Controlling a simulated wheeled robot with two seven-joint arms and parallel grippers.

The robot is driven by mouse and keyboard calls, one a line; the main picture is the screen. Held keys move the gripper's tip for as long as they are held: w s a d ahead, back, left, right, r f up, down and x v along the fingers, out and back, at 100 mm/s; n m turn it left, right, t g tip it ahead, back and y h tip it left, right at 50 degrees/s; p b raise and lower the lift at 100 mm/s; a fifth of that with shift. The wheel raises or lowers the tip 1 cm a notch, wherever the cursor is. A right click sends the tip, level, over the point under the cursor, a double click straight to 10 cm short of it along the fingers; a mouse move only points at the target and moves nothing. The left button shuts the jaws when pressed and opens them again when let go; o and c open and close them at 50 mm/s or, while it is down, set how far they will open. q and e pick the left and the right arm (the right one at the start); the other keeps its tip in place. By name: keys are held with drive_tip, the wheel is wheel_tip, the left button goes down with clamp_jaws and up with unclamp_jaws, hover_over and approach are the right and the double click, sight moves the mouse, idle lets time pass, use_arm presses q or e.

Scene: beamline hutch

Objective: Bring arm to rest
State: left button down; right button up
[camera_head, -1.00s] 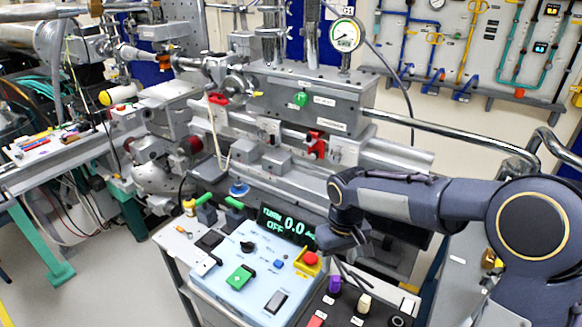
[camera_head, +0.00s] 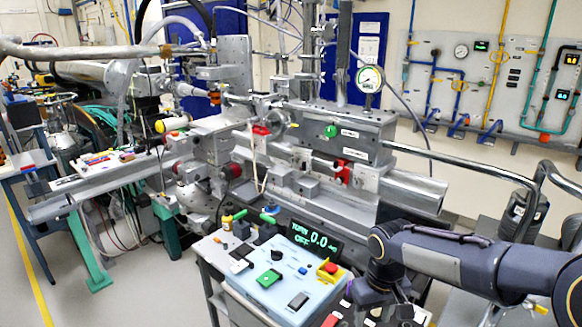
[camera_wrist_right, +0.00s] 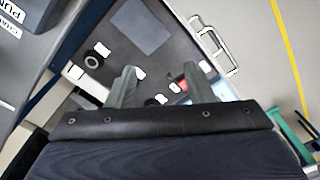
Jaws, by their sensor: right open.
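My right arm enters the head view from the right edge and reaches over the right part of the control cart. My right gripper (camera_head: 386,300) hangs low there, pointing down, its fingers hard to make out. In the right wrist view its two grey fingers (camera_wrist_right: 160,82) stand apart with nothing between them, above a dark panel (camera_wrist_right: 143,27) with a round knob and white labels. My left arm and gripper are out of view.
A light-blue control box (camera_head: 262,289) with a green display (camera_head: 308,242) and a red emergency button (camera_head: 330,268) stands left of my gripper. The grey beamline bench (camera_head: 345,125) runs behind. A bent metal rail (camera_head: 480,168) lies near my arm. Clear floor (camera_head: 140,290) shows at lower left.

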drive_tip(key=s+d+r+m+t+y, duration=0.1)
drive_tip(key=s+d+r, duration=0.15)
drive_tip(key=s, duration=0.25)
drive_tip(key=s+d+r+m+t+y, duration=0.1)
drive_tip(key=s+d+r, duration=0.15)
drive_tip(key=s, duration=0.25)
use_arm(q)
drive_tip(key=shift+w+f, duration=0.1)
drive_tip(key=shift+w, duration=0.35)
use_arm(e)
drive_tip(key=s+a+m+t+y, duration=0.1)
drive_tip(key=s+m+t, duration=0.1)
drive_tip(key=s, duration=0.8)
drive_tip(key=shift+s+a+t+y, duration=0.3)
drive_tip(key=shift+s+a+t, duration=0.1)
drive_tip(key=shift+t, duration=0.2)
